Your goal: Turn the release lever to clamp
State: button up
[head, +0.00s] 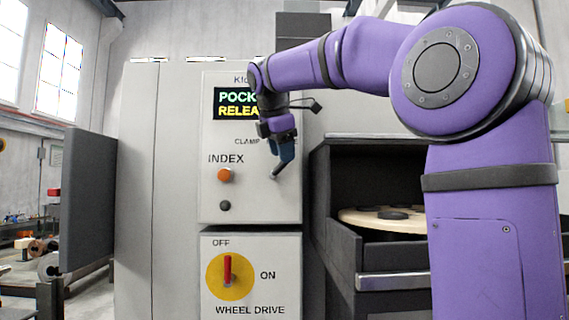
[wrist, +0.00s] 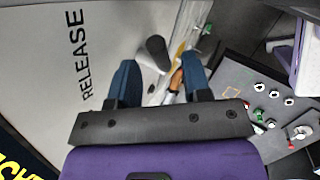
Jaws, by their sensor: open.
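The release lever (head: 276,174) is a short grey handle on the upper control panel, below the partly hidden CLAMP and RELEASE lettering. In the head view its visible end slants down to the left; its upper part is behind my gripper. My gripper (head: 285,155) is at the lever, with blue fingers pointing down. In the wrist view my gripper (wrist: 159,62) is open, and the dark grey lever (wrist: 156,48) shows between the two fingertips. I see no clear contact, and the depth between fingers and lever is hard to tell. The word RELEASE stands left of the fingers there.
The display (head: 235,103) shows green and yellow words, partly covered by my arm. An orange INDEX button (head: 224,175) and a black button (head: 225,206) sit left of the lever. A red WHEEL DRIVE switch (head: 228,270) is below. An open dark bay with a round plate (head: 360,219) is right.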

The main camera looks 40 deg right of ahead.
jog(key=shift+x, duration=1.7)
grip_shut()
